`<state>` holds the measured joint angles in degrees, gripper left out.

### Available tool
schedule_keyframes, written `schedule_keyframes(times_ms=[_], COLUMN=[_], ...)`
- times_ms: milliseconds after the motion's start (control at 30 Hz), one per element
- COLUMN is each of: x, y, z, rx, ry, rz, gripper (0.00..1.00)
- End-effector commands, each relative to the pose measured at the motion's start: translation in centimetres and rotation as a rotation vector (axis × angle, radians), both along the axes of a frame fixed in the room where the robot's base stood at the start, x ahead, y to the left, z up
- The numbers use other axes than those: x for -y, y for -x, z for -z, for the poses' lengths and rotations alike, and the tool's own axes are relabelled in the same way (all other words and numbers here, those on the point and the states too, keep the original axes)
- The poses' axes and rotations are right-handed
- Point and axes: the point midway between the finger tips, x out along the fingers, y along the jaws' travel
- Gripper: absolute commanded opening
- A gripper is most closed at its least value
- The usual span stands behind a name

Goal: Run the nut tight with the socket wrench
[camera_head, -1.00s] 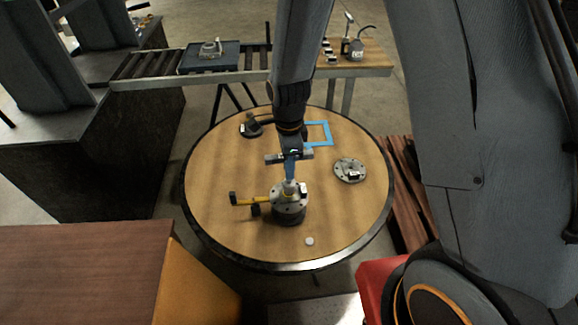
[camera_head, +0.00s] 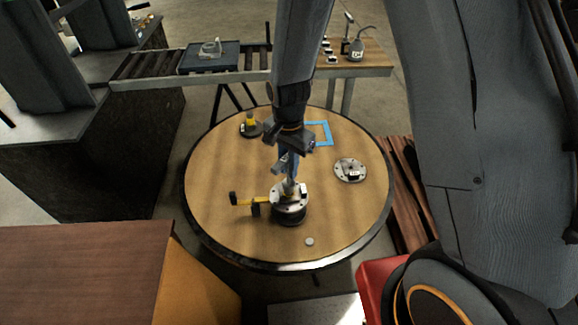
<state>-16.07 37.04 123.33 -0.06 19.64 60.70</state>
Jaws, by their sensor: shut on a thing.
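The socket wrench (camera_head: 290,180) stands roughly upright below my gripper (camera_head: 286,164). My gripper is shut on its upper part. The wrench's lower end meets the top of a round metal housing (camera_head: 291,206) on the round wooden table. The nut is hidden under the wrench, so I cannot tell how it sits. A yellow bar with black ends (camera_head: 250,201) sticks out from the housing's left side.
The round table (camera_head: 220,170) also holds a flanged disc (camera_head: 350,171) at right, a blue square outline (camera_head: 326,131), a black base with a yellow post (camera_head: 250,125) and a small pale disc (camera_head: 309,241). A roller conveyor (camera_head: 150,66) stands behind.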

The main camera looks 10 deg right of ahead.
Motion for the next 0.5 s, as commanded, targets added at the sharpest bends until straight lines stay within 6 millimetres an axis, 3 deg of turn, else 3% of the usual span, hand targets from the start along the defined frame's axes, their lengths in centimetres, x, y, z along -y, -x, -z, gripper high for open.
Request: schedule_keyframes(times_ms=[500], x=[-0.01], y=[-0.04], z=[-0.03], rx=[0.001], ry=[0.000], rz=[-0.377], gripper=[0.00])
